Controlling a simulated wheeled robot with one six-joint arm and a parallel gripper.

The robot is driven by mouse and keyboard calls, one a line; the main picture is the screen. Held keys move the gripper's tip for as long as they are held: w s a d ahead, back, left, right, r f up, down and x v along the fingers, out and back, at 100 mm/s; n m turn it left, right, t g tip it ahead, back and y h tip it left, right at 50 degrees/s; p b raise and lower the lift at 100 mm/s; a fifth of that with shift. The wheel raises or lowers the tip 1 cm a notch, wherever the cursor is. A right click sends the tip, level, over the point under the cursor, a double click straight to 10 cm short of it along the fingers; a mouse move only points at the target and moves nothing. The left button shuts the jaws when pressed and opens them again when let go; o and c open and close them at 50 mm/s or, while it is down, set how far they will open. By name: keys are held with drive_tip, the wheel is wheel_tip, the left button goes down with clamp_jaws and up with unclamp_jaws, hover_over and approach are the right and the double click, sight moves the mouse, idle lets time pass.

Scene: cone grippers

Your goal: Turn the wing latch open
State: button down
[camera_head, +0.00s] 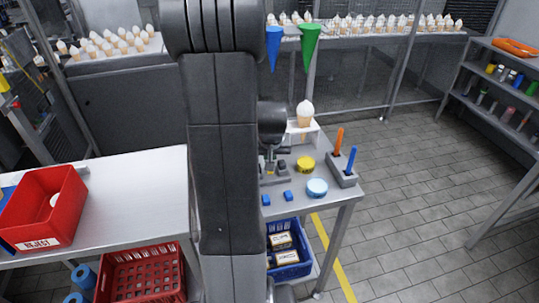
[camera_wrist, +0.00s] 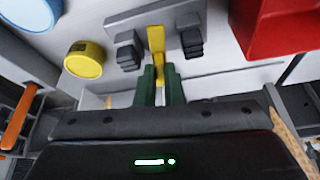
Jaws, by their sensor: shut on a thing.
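The yellow wing latch (camera_wrist: 156,42) stands out from a grey plate (camera_wrist: 172,18) in the wrist view. Its yellow handle runs down between the two green fingers of my gripper (camera_wrist: 160,76), which is shut on it. Two dark ribbed blocks sit on the plate, one on each side of the latch. In the head view my arm covers much of the small table, and the latch itself cannot be made out there.
A yellow round tin (camera_head: 306,164), a light blue tin (camera_head: 317,187) and a grey holder (camera_head: 343,175) with orange and blue handles stand close by on the table. A red reject bin (camera_head: 42,205) is on the left bench. An ice-cream cone (camera_head: 305,113) stands behind.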

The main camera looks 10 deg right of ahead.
drive_tip(key=shift+d+f+n+y+b, duration=0.15)
drive_tip(key=shift+n+y+b, duration=0.15)
drive_tip(key=shift+n+b, duration=0.55)
drive_tip(key=shift+n, duration=0.25)
drive_tip(key=shift+r, duration=0.2)
drive_tip(key=c, duration=1.5)
unclamp_jaws()
drive_tip(key=shift+c, duration=0.2)
drive_tip(key=b+v, duration=0.1)
drive_tip(key=v, duration=1.2)
drive_tip(key=shift+s+r, duration=0.15)
drive_tip(key=shift+r, duration=0.15)
drive_tip(key=shift+d+f, duration=0.1)
